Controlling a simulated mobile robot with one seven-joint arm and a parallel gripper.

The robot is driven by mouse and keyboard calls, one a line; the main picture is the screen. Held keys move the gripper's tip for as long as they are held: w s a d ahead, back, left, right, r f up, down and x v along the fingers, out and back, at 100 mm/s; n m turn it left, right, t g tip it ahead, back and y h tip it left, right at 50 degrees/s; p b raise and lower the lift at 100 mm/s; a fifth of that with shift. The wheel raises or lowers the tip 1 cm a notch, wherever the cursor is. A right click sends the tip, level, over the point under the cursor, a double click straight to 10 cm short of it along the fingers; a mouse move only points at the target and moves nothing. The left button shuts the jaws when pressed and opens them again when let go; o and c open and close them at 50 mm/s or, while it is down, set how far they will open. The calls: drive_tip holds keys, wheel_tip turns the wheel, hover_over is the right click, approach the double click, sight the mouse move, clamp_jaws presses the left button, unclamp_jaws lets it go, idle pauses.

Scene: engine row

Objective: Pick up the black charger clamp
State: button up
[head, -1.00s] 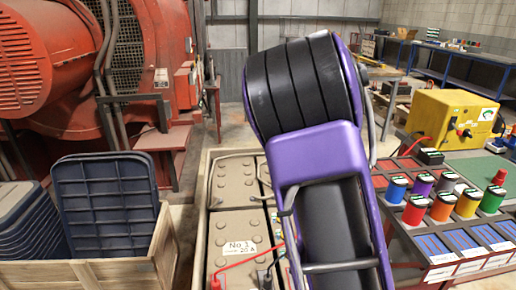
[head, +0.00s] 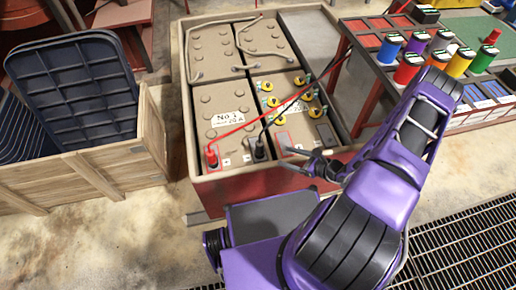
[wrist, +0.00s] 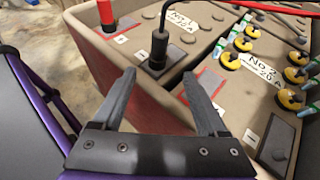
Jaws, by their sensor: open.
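The black charger clamp (head: 260,152) stands upright on a terminal at the front edge of the No 1 battery (head: 222,108), with a black cable rising from it. In the wrist view the black clamp (wrist: 158,46) shows beyond and between my fingertips. My gripper (wrist: 159,76) is open and empty, its fingers apart and not touching the clamp. In the head view my gripper (head: 298,158) is low at the right of the clamp, by the crate's front edge. The red clamp (head: 212,158) sits on the terminal left of the black one.
The No 2 battery (head: 300,85) carries several yellow-capped fittings. The batteries stand in a crate (head: 186,120). A rack of coloured spools (head: 408,68) is at the right. A wooden box (head: 95,174) with blue trays stands left. Bare floor (head: 120,235) lies in front.

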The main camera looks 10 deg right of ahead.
drive_tip(key=b, duration=0.2)
hover_over(264, 157)
drive_tip(key=shift+m+t, duration=0.3)
drive_tip(key=shift+m, duration=0.1)
wheel_tip(264, 157, down, 4)
drive_tip(key=shift+w+f, duration=0.1)
drive_tip(key=shift+f, duration=0.15)
drive_tip(key=shift+b+x, duration=0.35)
drive_tip(key=shift+x, duration=2.3)
drive_tip(key=shift+a, duration=0.1)
clamp_jaws()
drive_tip(key=shift+r, duration=0.1)
